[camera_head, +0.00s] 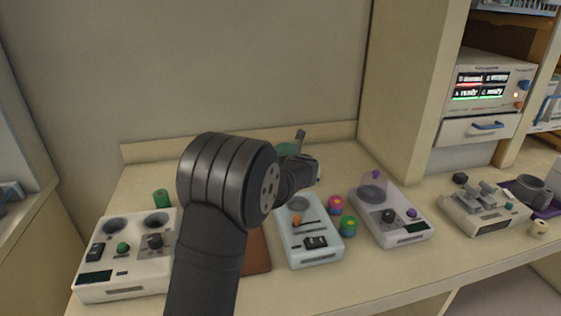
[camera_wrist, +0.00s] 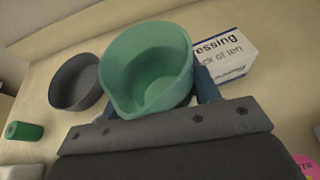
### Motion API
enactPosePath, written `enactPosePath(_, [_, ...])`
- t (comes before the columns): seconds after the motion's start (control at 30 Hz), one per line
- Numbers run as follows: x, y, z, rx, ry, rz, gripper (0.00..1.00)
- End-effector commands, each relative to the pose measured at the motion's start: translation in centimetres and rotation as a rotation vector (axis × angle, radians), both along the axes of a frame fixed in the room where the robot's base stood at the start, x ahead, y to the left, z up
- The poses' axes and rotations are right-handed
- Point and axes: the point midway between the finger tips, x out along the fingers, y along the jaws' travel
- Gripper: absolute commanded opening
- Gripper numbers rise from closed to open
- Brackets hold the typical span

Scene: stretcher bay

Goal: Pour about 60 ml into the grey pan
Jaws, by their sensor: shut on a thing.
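My gripper (camera_wrist: 158,98) is shut on a green cup (camera_wrist: 122,75) with a pouring lip. The cup's open mouth faces the wrist camera, and I cannot tell how much liquid is inside. The grey pan (camera_wrist: 73,84) is round and open, and sits on the counter just left of the cup in the wrist view. In the head view only a bit of the green cup (camera_head: 286,149) shows behind my wrist, and my arm hides the pan.
A white dressing box (camera_wrist: 226,55) stands right of the cup, close to a finger. A green cylinder (camera_wrist: 24,131) stands on the left. Devices with knobs (camera_head: 125,262), (camera_head: 308,240), (camera_head: 398,222) line the counter (camera_head: 262,300), with small coloured jars (camera_head: 348,226) between them.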

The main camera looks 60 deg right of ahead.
Motion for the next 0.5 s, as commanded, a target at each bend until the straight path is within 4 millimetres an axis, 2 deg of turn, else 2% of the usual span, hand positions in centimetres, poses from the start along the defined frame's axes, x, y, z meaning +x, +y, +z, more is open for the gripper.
enactPosePath(0.13, [0.8,-0.4,0.1,-0.001,-0.001,0.023,0.3])
enactPosePath(0.23, [2.0,-1.1,0.1,-0.002,0.001,0.063,0.3])
enactPosePath(0.5, [7.3,-3.1,-0.2,-0.003,0.002,0.238,0.3])
